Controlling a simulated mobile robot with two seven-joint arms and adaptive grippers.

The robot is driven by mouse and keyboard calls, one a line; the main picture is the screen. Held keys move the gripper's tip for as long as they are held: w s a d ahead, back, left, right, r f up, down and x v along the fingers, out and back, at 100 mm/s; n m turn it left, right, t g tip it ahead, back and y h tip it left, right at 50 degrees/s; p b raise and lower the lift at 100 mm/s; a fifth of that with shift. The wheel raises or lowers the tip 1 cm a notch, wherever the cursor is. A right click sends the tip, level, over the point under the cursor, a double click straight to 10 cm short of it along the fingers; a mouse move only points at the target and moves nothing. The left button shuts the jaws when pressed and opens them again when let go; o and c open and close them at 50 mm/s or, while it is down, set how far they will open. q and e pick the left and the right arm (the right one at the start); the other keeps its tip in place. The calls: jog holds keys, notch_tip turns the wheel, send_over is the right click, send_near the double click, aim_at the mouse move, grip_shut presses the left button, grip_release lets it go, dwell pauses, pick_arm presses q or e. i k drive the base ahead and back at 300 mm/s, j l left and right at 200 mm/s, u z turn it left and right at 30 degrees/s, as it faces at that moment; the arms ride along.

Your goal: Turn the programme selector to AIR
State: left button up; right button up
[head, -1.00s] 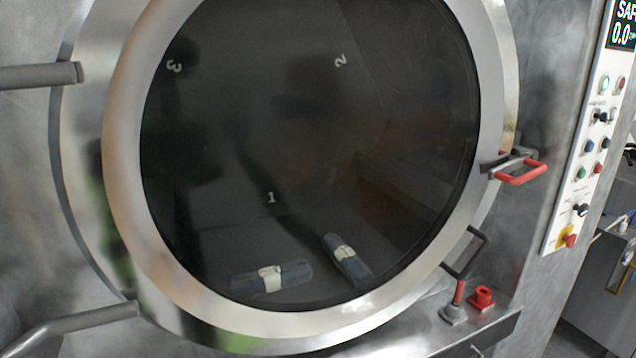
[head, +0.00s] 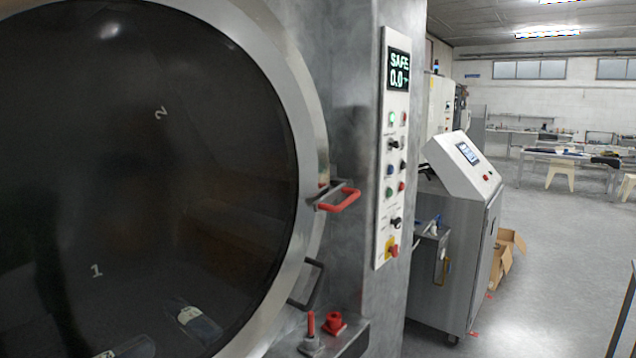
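The white control panel (head: 384,180) stands upright to the right of the washer's big round door (head: 294,80). Its display (head: 398,70) reads SAFE and 0.0. Two black selector knobs show on the panel, an upper one (head: 394,145) and a lower one (head: 396,223). Their labels are too small to read, so I cannot tell which is the programme selector or where it points. Neither of my grippers is in view.
A red door handle (head: 340,200) sticks out left of the panel. A red plug (head: 333,322) and a red-topped lever (head: 310,325) stand on a ledge below. A grey cabinet (head: 440,280) is to the right; open floor (head: 560,240) lies beyond.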

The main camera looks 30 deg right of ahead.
aim_at(398, 221)
jog(key=z, duration=1.35)
